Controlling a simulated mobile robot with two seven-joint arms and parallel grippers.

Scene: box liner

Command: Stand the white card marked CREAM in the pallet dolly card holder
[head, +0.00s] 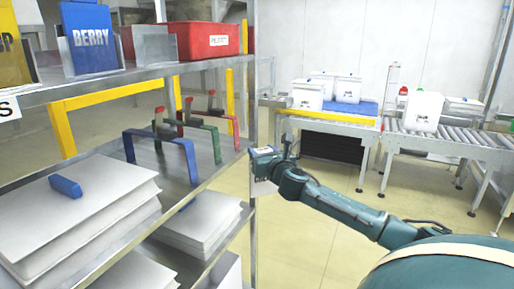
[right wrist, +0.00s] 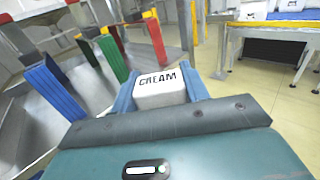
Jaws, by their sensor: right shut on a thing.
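My right gripper (head: 264,153) is shut on the white card marked CREAM. In the right wrist view, the card (right wrist: 161,88) sits between the blue fingers (right wrist: 160,92), its black lettering facing the camera and upright. In the head view, a pale part of the card (head: 263,187) seems to show just below the gripper, beside the rack's upright post. The gripper is above the floor, at the right edge of the rack. I cannot make out the pallet dolly card holder in either view. My left gripper is not in view.
A metal rack (head: 130,78) fills the left, with a blue BERRY card (head: 88,38), a red bin (head: 207,41), blue, green and red handles, and white sheet stacks (head: 80,225). A roller conveyor (head: 440,146) with white tubs stands behind right. Floor between is clear.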

